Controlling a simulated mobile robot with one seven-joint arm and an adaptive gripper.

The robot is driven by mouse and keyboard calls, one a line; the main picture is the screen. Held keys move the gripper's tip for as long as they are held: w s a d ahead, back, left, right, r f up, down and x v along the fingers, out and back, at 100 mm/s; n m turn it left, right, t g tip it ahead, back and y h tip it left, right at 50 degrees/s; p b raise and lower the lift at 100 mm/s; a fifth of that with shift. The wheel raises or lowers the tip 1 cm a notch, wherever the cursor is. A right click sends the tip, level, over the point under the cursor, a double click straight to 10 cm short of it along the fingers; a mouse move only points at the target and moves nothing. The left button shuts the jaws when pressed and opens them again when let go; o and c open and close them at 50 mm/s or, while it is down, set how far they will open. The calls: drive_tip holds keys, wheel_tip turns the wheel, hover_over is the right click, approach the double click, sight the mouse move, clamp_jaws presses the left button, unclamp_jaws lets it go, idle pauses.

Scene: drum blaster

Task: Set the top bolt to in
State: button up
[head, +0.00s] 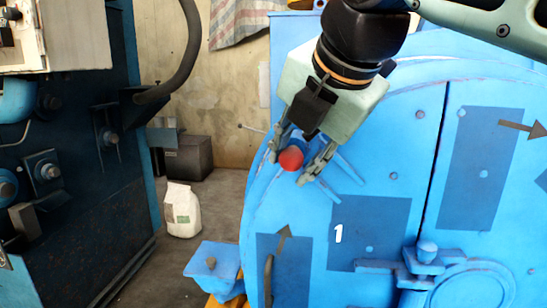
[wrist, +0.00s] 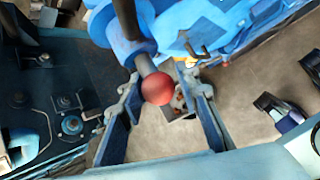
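A red ball knob (head: 291,159) sits at the upper left edge of the blue drum front and looks like the end of the top bolt. In the wrist view the red knob (wrist: 158,89) caps a short grey rod (wrist: 146,66) that runs up to the blue drum. My gripper (head: 289,167) is open, with one finger on each side of the knob. In the wrist view gaps show between the knob and both fingers of my gripper (wrist: 160,92). How deep the fingers reach past the knob is hard to tell.
The blue drum front (head: 400,150) carries darker panels, an arrow and a "1". A blue latch (head: 427,252) protrudes at lower right. A dark blue machine (head: 80,150) stands at left. A white bag (head: 182,210) is on the floor between them.

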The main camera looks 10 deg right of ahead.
drive_tip(key=o, duration=0.3)
drive_tip(key=shift+o, duration=0.2)
drive_tip(key=v, duration=1.2)
drive_tip(key=shift+s+d, duration=0.1)
drive_tip(key=shift+s, duration=0.1)
